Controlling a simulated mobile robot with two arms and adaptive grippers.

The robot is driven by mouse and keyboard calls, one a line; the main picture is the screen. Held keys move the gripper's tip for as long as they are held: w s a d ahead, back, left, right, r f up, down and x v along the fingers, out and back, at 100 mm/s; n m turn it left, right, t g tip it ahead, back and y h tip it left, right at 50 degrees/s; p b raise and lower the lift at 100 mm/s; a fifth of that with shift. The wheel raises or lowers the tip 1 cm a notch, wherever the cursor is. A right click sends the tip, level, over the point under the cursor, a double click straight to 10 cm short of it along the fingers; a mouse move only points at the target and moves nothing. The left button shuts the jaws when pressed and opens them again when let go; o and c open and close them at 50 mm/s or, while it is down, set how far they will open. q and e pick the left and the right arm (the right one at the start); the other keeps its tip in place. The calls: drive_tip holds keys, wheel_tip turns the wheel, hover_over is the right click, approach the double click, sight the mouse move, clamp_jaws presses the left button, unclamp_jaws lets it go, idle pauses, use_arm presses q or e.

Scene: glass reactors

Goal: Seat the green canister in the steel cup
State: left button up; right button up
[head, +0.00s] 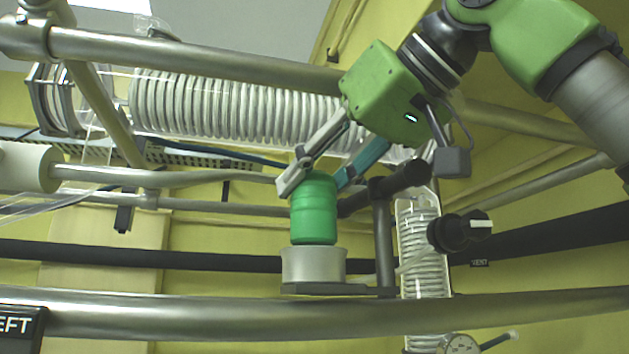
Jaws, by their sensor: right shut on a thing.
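The green canister (314,212) is upright in the middle of the head view. My right gripper (318,183) comes down from the upper right and is shut on the upper part of the canister, one finger on each side. The steel cup (313,266) stands on a dark flat support directly below the canister. The canister's lower end is at the cup's rim; I cannot tell whether it is inside or just above it. My left gripper is not in view.
A steel rail (200,314) crosses in front, below the cup. A glass coil condenser (235,110) lies behind. A dark post (384,240) with a clamp stands just right of the cup, beside a vertical glass coil (422,250) and a black knob (460,232).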

drive_tip(key=shift+f+b, duration=0.9)
drive_tip(key=shift+f, duration=0.6)
idle(1.3)
drive_tip(key=o, duration=1.2)
drive_tip(key=shift+o, duration=0.5)
drive_tip(key=shift+s+d+r, duration=0.1)
drive_tip(key=shift+s+d, duration=0.05)
drive_tip(key=shift+p+v, duration=0.6)
drive_tip(key=shift+v, duration=2.7)
drive_tip(key=s+a+f+v, duration=0.1)
drive_tip(key=v, duration=0.9)
drive_tip(key=shift+s+f+p, duration=0.15)
drive_tip(key=shift+s+p, duration=0.15)
drive_tip(key=shift+s, duration=0.2)
drive_tip(key=shift+w, duration=0.1)
